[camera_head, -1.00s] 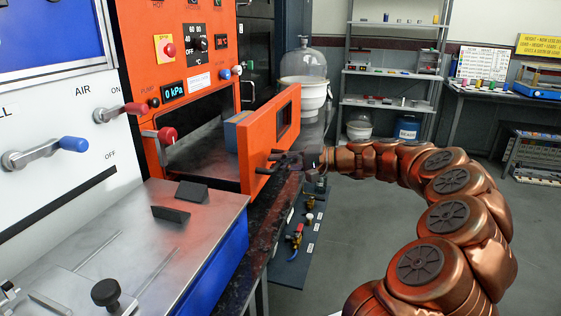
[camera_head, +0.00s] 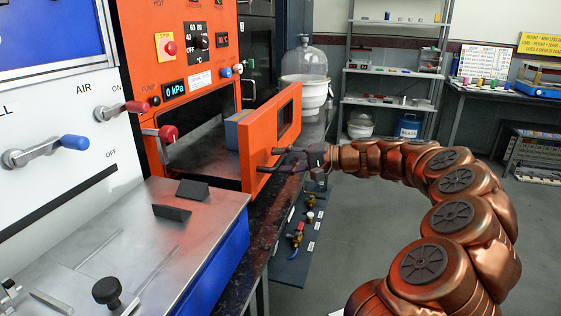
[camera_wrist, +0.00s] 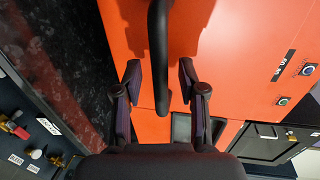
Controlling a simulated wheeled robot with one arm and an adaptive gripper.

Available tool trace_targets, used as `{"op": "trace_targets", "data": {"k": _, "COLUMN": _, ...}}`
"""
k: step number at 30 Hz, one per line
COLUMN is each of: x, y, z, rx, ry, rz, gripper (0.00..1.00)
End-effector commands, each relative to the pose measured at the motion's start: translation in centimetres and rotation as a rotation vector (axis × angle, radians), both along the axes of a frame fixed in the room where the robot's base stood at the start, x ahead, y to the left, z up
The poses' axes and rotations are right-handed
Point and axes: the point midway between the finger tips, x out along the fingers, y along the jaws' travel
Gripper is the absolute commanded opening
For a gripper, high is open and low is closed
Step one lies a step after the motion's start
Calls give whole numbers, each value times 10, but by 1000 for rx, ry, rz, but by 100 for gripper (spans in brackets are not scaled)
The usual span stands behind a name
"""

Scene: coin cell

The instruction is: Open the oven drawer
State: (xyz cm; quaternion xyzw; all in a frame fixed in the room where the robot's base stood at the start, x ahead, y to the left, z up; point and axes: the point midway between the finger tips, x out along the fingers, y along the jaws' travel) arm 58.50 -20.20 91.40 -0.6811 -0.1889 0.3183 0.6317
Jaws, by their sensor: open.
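The orange oven (camera_head: 228,65) has its drawer standing pulled out, with an open gap behind the orange drawer front (camera_head: 256,135). The drawer front has a dark window, and a grey-blue block edge shows behind it. A black bar handle (camera_head: 268,165) is on the front's outer face. My gripper (camera_head: 301,156) is at the handle, to the right of the drawer front. In the wrist view, the handle (camera_wrist: 158,40) runs between the spread fingers of my gripper (camera_wrist: 160,75), with visible gaps on both sides. The gripper is open and holds nothing.
A steel-topped bench unit (camera_head: 110,245) stands in front of the oven at left. A dark counter edge (camera_head: 262,230) runs below the drawer. A glass bell jar (camera_head: 305,62) stands behind. The grey floor at right is free, apart from my arm.

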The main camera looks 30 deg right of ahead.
Motion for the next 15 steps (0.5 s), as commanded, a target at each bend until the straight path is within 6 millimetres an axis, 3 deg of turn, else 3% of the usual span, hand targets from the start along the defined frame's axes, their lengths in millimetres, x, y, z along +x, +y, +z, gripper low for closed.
{"op": "trace_targets", "data": {"k": 15, "x": -65, "y": -60, "z": 18, "rx": -2, "ry": 0, "rz": -4, "gripper": 41}}
